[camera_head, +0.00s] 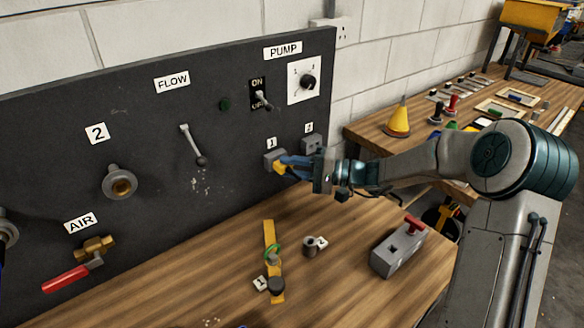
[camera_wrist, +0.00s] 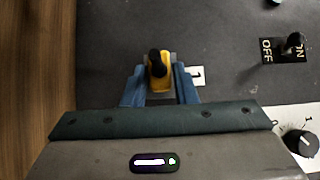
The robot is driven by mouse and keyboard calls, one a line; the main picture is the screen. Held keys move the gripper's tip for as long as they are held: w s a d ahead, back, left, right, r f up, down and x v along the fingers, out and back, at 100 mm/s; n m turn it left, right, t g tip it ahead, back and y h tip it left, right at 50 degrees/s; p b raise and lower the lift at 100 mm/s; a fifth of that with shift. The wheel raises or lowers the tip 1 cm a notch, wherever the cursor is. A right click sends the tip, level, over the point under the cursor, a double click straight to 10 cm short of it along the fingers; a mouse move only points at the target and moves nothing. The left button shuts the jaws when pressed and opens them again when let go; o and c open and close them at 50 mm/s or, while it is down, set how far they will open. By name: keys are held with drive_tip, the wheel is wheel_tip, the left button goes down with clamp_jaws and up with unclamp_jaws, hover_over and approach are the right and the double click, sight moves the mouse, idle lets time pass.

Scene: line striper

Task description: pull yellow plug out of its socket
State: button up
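The yellow plug (camera_wrist: 161,80) has a dark cable end and sits at the grey socket labelled 1 (camera_head: 274,158) on the dark panel. In the head view the yellow plug (camera_head: 280,167) is partly covered by the blue fingers. My gripper (camera_wrist: 160,78) reaches the panel from the right, with one blue finger on each side of the plug. The fingers lie close against its sides, with no clear gap showing. The plug appears to be against the socket face. The contact faces are hidden.
The FLOW lever (camera_head: 193,145) and ON/OFF switch (camera_head: 263,98) are on the panel. The bench below holds a yellow bar tool (camera_head: 269,235), a small grey cylinder (camera_head: 310,245) and a grey box with red handle (camera_head: 398,250).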

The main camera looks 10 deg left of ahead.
clamp_jaws()
drive_tip(key=shift+s+d, duration=0.15)
drive_tip(key=shift+s+d+b, duration=0.2)
drive_tip(key=shift+d+b, duration=0.05)
drive_tip(key=shift+b, duration=0.05)
drive_tip(key=shift+s+d, duration=0.15)
drive_tip(key=shift+d, duration=0.05)
drive_tip(key=shift+s+d+b, duration=0.5)
drive_tip(key=shift+s+d, duration=0.6)
drive_tip(key=shift+d, duration=0.1)
